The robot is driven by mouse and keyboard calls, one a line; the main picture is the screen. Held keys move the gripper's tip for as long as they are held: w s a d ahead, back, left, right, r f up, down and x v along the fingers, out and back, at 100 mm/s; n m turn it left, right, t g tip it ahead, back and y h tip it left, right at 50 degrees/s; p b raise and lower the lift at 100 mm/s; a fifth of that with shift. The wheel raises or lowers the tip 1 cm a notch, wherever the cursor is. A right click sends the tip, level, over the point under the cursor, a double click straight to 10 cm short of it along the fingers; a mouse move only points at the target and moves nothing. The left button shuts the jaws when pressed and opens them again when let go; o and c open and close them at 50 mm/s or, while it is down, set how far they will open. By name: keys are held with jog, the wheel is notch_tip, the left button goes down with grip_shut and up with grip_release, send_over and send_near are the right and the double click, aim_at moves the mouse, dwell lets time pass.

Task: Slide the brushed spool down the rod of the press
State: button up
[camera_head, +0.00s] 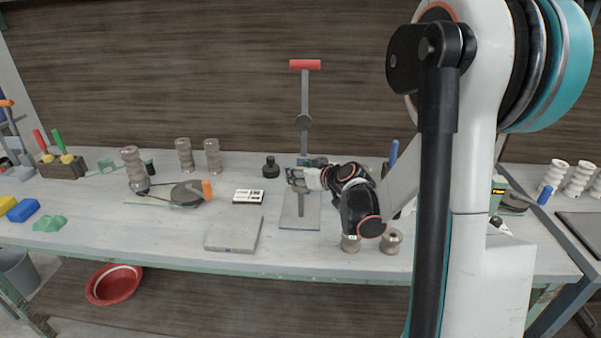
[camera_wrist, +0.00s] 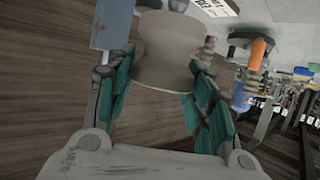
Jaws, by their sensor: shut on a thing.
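The press stands mid-table in the head view, with a red handle (camera_head: 305,64), a grey upright (camera_head: 305,95) and a flat base plate (camera_head: 287,222). My gripper (camera_head: 296,178) is low in front of the upright, above the plate. In the wrist view, my gripper's teal fingers (camera_wrist: 160,84) are shut on a beige-grey spool (camera_wrist: 165,48), one on each side. My gripper mostly hides this spool in the head view. A blue-grey flat part (camera_wrist: 113,24) lies beside the left finger. I cannot tell whether the rod passes through the spool.
Two spools (camera_head: 391,241) stand at the front edge, right of the press. A grey slab (camera_head: 233,235), a white card (camera_head: 248,197) and a round tool with an orange handle (camera_head: 207,190) lie to the left. Tall spool stacks (camera_head: 184,155) stand further back. A black knob-like object (camera_head: 270,167) is near the press.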

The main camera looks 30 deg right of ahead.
aim_at(302, 201)
jog(key=shift+f, duration=0.15)
jog(key=shift+f+b, duration=0.35)
jog(key=shift+b, duration=0.1)
jog(key=shift+f+b, duration=1.95)
jog(key=shift+f, duration=0.4)
jog(key=shift+f, duration=2.7)
jog(key=o, duration=1.3)
jog(key=shift+r, duration=0.15)
